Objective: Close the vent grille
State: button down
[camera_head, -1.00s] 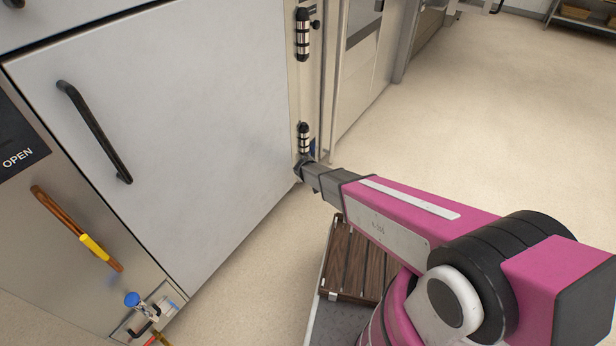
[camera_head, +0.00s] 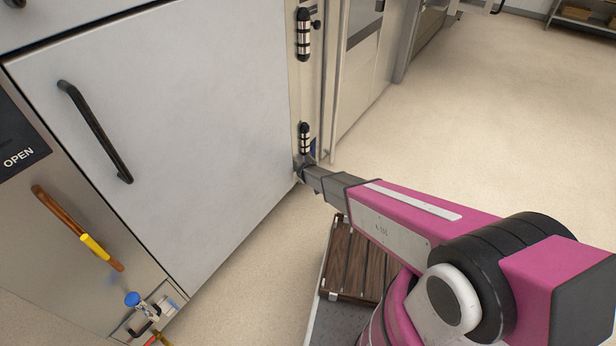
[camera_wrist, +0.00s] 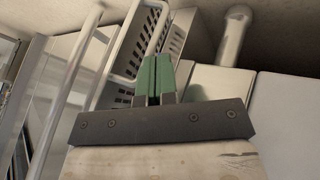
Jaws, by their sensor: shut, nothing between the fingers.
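In the wrist view, a pale slotted metal panel, which looks like the vent grille (camera_wrist: 136,42), lies behind and left of my gripper. More slots show just right of the fingers. The green fingers of my gripper (camera_wrist: 157,74) are together with nothing between them, and overlap the grille in the picture. I cannot tell whether they touch it or how far it stands open. In the head view the grille does not show clearly. The arm's far end reaches the lower hinge side of the large door, and the fingers cannot be made out there.
A large pale door (camera_head: 170,130) with a black handle (camera_head: 95,130) stands at left; its lower hinge (camera_head: 304,138) is close to my arm. An orange-and-yellow handle (camera_head: 78,230) is at lower left. A pale pipe (camera_wrist: 232,35) is at wrist-view right. Floor at right is open.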

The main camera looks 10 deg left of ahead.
jog(key=shift+d, duration=0.25)
